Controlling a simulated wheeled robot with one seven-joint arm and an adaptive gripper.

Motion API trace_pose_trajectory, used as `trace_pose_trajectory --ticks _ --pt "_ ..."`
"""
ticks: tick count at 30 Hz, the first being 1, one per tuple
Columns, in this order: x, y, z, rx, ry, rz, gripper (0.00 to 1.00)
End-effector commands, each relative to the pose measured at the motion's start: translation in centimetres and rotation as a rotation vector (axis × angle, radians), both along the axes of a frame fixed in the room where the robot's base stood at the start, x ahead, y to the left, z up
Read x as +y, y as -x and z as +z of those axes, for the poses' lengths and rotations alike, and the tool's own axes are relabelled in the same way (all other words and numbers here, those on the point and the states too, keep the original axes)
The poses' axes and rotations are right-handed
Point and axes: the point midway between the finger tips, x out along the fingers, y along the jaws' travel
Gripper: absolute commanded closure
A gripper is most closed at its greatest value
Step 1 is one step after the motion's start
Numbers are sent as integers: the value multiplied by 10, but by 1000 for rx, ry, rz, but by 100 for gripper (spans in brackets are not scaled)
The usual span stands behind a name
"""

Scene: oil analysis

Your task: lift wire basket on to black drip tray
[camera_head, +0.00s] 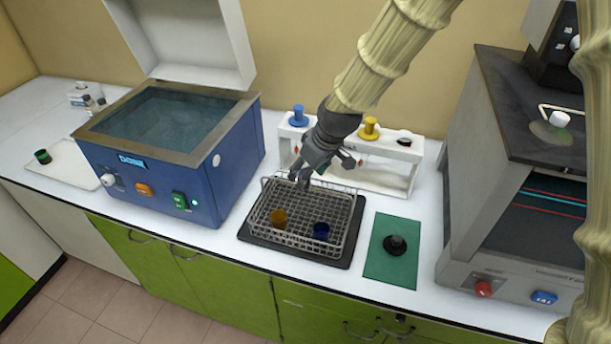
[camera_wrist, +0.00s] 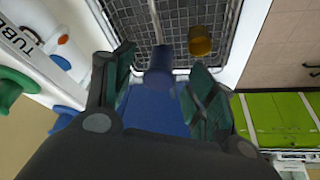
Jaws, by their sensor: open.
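The wire basket (camera_head: 303,219) sits on the black drip tray (camera_head: 346,258) on the white counter, apparently level. An amber cup (camera_head: 279,218) and a dark blue cup (camera_head: 321,231) stand in it. My gripper (camera_head: 324,172) is at the basket's back side, with its fingers apart. In the wrist view my gripper (camera_wrist: 160,68) has green-padded fingers on either side of a dark blue object (camera_wrist: 159,60), which I cannot identify for sure. The basket's mesh (camera_wrist: 172,18) and the amber cup (camera_wrist: 200,41) lie beyond. I cannot tell whether the fingers touch the basket.
A blue bath (camera_head: 160,150) with a raised white lid (camera_head: 190,40) stands left. A white rack (camera_head: 385,170) with blue and yellow pieces is behind. A green mat (camera_head: 378,265) with a black knob (camera_head: 395,245) lies right, beside a large instrument (camera_head: 515,265). Far left is a white tray (camera_head: 75,170).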

Motion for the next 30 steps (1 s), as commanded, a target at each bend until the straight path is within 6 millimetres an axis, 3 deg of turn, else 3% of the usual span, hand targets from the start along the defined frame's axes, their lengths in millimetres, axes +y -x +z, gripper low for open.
trace_pose_trajectory --ticks 15,30 --pt "-21 20 71 -1 -1 0 44" --pt "-25 25 83 0 1 1 44"
